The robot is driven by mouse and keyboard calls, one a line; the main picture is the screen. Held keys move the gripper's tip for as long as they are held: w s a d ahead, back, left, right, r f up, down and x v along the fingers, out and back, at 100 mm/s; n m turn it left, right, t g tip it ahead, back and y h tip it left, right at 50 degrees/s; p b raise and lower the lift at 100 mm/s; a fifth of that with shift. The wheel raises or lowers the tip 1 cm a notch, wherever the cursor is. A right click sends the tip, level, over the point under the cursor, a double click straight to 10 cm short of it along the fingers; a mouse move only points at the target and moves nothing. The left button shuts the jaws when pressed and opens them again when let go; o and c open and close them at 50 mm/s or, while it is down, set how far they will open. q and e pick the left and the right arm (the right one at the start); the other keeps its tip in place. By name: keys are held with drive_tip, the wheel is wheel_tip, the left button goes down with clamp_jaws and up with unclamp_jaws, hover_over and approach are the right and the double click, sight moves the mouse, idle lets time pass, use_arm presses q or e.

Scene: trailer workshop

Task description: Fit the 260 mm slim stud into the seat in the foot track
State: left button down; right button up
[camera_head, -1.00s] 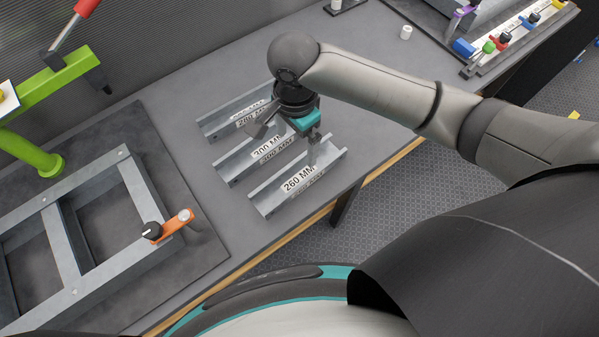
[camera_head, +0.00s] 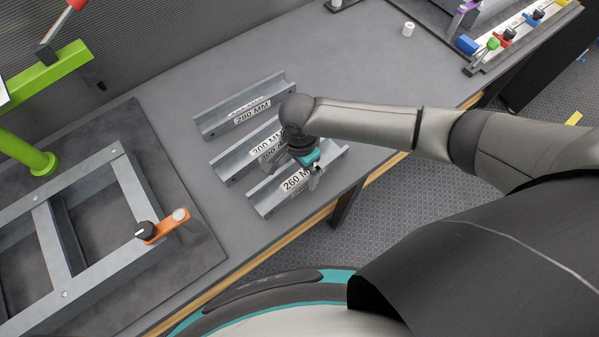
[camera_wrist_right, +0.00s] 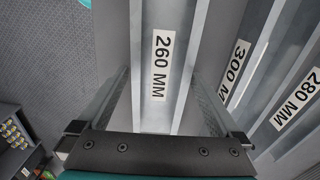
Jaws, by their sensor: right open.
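The 260 mm slim stud (camera_head: 264,202) is a grey metal channel with a white "260 MM" label, lying nearest the table's front edge. It also shows in the right wrist view (camera_wrist_right: 158,112), running up the picture. My right gripper (camera_head: 294,174) is over this stud and hides part of it. In the right wrist view its open fingers (camera_wrist_right: 160,80) stand on either side of the stud, with nothing clamped. A metal frame (camera_head: 90,165) with rails and crosspieces lies at the left. I cannot tell which rail is the foot track, and I cannot make out the seat. My left gripper is out of view.
A 300 mm stud (camera_head: 228,166) and a 280 mm stud (camera_head: 215,122) lie parallel behind the 260 mm one. An orange clamp (camera_head: 164,226) with a black knob sits at the frame's corner. A green stand (camera_head: 28,155) rises at the left. Grey table is bare between studs and frame.

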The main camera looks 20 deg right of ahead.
drive_tip(key=shift+f, duration=0.1)
drive_tip(key=c, duration=1.4)
